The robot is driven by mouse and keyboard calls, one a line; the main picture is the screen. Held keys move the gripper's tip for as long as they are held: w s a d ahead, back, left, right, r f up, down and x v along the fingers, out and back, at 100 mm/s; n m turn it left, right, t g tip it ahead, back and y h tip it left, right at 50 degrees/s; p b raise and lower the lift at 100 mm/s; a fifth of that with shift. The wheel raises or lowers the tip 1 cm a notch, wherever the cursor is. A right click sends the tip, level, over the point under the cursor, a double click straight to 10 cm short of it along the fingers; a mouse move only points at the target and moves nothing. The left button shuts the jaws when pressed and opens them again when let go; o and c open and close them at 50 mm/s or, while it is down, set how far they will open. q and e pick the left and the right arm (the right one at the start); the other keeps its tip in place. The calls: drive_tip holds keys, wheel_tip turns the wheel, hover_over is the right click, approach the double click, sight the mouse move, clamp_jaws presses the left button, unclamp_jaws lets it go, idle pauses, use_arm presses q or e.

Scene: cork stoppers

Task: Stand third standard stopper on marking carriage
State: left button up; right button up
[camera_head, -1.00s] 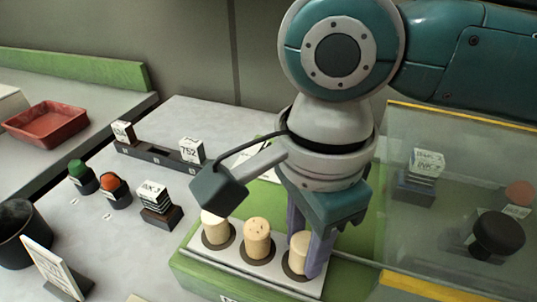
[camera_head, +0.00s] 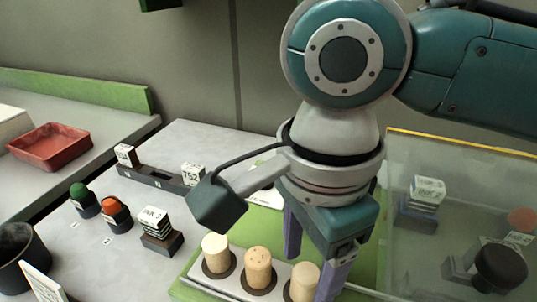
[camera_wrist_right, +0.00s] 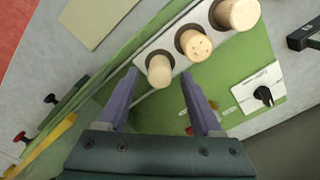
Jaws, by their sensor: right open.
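Three cork stoppers stand upright in a row on the pale strip of the marking carriage (camera_head: 232,287): a left one (camera_head: 215,254), a middle one (camera_head: 257,267) with dark specks on top, and a right one (camera_head: 303,283). The right wrist view shows the same row, with the nearest stopper (camera_wrist_right: 159,71) just beyond my fingertips. My right gripper (camera_head: 312,262) is open and empty. Its fingers are above and beside the right stopper, one partly covering its right edge in the head view. My left gripper is not in view.
A clear panel (camera_head: 455,200) stands right of the carriage. A black cup (camera_head: 20,255), green stamp (camera_head: 84,200), orange stamp (camera_head: 114,212) and a printed block (camera_head: 158,225) stand to the left. A red tray (camera_head: 50,145) lies farther off.

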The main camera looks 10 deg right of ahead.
sight(306, 274)
wheel_tip(306, 274, up, 10)
drive_tip(key=p, duration=0.1)
drive_tip(key=shift+r, duration=0.15)
idle(0.4)
